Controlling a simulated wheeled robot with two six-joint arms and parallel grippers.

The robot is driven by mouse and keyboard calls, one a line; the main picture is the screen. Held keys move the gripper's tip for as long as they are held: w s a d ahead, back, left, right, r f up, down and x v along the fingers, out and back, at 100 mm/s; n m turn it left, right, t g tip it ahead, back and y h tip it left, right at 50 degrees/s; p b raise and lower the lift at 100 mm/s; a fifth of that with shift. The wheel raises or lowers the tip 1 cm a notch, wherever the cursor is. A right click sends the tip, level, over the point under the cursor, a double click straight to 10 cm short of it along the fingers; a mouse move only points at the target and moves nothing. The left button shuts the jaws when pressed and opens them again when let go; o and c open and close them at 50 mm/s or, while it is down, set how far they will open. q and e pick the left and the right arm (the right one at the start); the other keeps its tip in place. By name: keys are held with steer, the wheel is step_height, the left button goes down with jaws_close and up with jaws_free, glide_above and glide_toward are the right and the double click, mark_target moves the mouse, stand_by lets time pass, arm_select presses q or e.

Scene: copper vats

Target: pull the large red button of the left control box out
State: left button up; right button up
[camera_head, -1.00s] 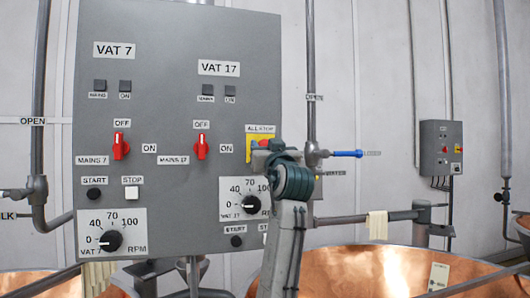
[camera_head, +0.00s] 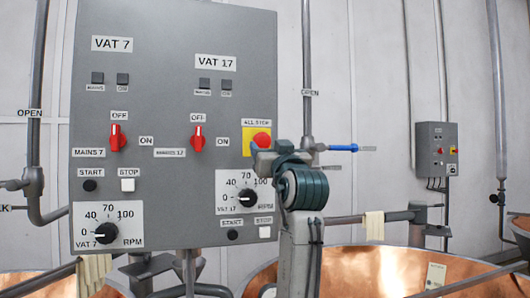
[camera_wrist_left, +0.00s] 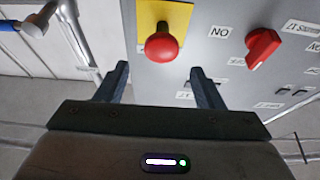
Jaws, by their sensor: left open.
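The large red button (camera_head: 261,140) sits on a yellow plate (camera_head: 247,148) marked ALL STOP, at the right edge of the grey left control box (camera_head: 165,60). In the left wrist view the round red button (camera_wrist_left: 161,46) stands out on its stem from the yellow plate (camera_wrist_left: 150,14). My left gripper (camera_wrist_left: 158,78) is open and empty. Its two fingers point toward the box, with the button ahead of the gap between them, seemingly untouched. In the head view my left gripper (camera_head: 262,158) shows just below the button, partly hidden by its own wrist.
Red switch knobs (camera_head: 197,138) and (camera_head: 117,138) and RPM dials (camera_head: 247,198) share the box face. A pipe with a blue-handled valve (camera_head: 343,148) runs close to the right of the box. Copper vats (camera_head: 365,272) lie below. A second box (camera_head: 437,150) hangs farther right.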

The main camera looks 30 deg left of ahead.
arm_select(q)
steer(key=shift+b+v, duration=0.5)
steer(key=shift+v, duration=1.4)
